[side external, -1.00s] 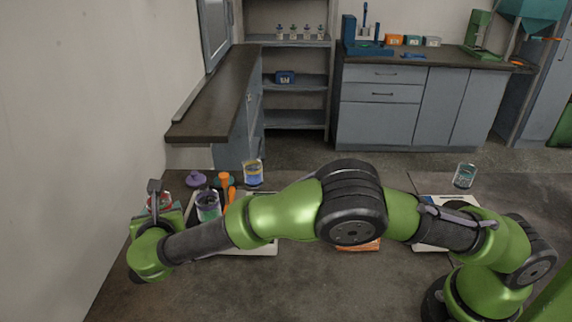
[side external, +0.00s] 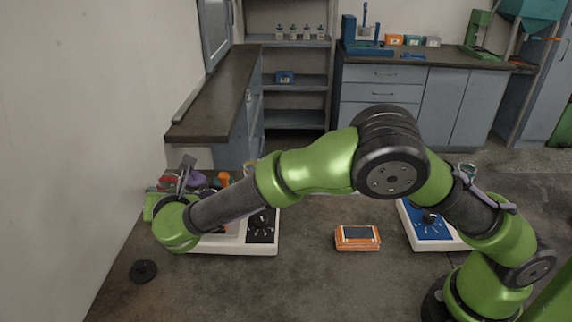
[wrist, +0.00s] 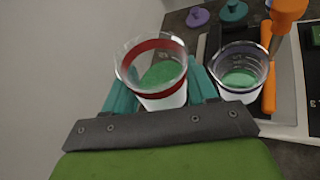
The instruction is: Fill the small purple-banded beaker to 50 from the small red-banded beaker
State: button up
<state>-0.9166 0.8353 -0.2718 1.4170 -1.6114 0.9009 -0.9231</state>
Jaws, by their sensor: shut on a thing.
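The small red-banded beaker (wrist: 150,72) holds green granular material and sits between the teal fingers of my gripper (wrist: 160,88), which is shut on it. It looks tilted in the wrist view; its true tilt is hard to tell. The small purple-banded beaker (wrist: 238,72) stands just right of my gripper in the wrist view, with some green material low inside. Its graduation marks are too small to read. In the side view my gripper (side external: 180,178) is at the far left; a bit of the red band shows there, and my arm hides the purple-banded beaker.
A white device with a black dial panel (side external: 263,226) lies under my forearm. An orange-handled tool (wrist: 287,30) stands close to the purple-banded beaker. Purple (wrist: 198,17) and teal (wrist: 234,10) knobbed lids lie behind. An orange box (side external: 357,238) and black disc (side external: 143,271) lie on the table.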

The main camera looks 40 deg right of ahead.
aim_at(174, 179)
jog(key=shift+s+d+r+m+t+y, duration=0.1)
jog(key=shift+d+r+m+t+y, duration=0.2)
jog(key=shift+r, duration=0.35)
jog(key=shift+s+d+r+m+y, duration=0.1)
jog(key=shift+d+r+m, duration=0.25)
jog(key=shift+r, duration=0.3)
jog(key=shift+s+d+r+m+y, duration=0.2)
jog(key=shift+d+m+y, duration=0.1)
jog(key=shift+d+m, duration=0.2)
jog(key=shift+d+f+m+t+y, duration=0.15)
jog(key=shift+f+m+t+y, duration=0.2)
jog(key=shift+m, duration=0.2)
dwell(1.1)
jog(key=shift+r+m+y, duration=0.35)
jog(key=shift+m+y, duration=0.2)
jog(key=shift+m, duration=0.05)
dwell(1.9)
jog(key=shift+f+m+t+p, duration=0.3)
jog(key=shift+m+t, duration=0.05)
jog(key=shift+m, duration=0.05)
dwell(1.6)
